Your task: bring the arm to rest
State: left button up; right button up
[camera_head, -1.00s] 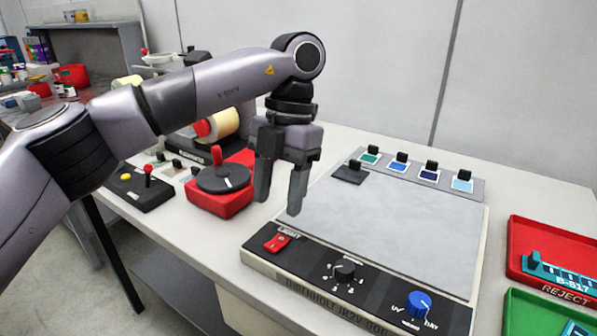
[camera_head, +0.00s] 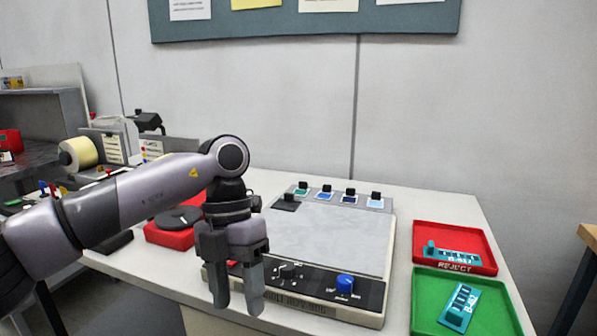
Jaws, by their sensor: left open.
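My left arm (camera_head: 140,200) comes in from the left, bent at the wrist, with the gripper pointing down. My left gripper (camera_head: 238,305) is open and empty. In the picture its fingers overlap the front left corner of the grey-topped panel device (camera_head: 335,240) and hide part of its front edge. I cannot tell how far above or in front of the device the fingers are. My right gripper does not show.
The device has a blue knob (camera_head: 345,284) and a black knob (camera_head: 290,271). A red reject tray (camera_head: 480,238) and a green tray (camera_head: 513,318) stand at the right, each holding a teal part. A red base with a dark disc (camera_head: 178,220) is behind my arm.

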pick_arm(q)
jog(key=s+d+n+g+h+p, duration=0.15)
jog(key=s+d+h, duration=0.25)
jog(key=d+h, duration=0.5)
jog(key=s+d+n+h, duration=0.3)
jog(key=s+d+h, duration=0.1)
jog(key=d+h, duration=0.5)
jog(key=w+a+f+n+t+y+p, duration=0.1)
jog(key=w+a+f+n+t+y, duration=0.25)
jog(key=n+t, duration=0.5)
jog(key=w+a+f+n+t+y, duration=0.1)
jog(key=a+f+n+t+y, duration=0.1)
jog(key=a+f+n+t, duration=0.45)
jog(key=w+a+f+n+t+y+p, duration=0.1)
jog(key=w+a+f+n+t+y, duration=0.15)
jog(key=a+n+t, duration=0.7)
jog(key=s+a+f+n+g+y, duration=0.4)
jog(key=s+a+f+n, duration=0.1)
jog(key=s+f, duration=0.2)
jog(key=s+a+f+n+g+y, duration=0.4)
jog(key=s+f, duration=0.4)
jog(key=f, duration=0.2)
jog(key=shift+s+a+f+n+g+y+p, duration=0.3)
jog(key=shift+a+n+g+y+p, duration=0.1)
jog(key=shift+a, duration=0.1)
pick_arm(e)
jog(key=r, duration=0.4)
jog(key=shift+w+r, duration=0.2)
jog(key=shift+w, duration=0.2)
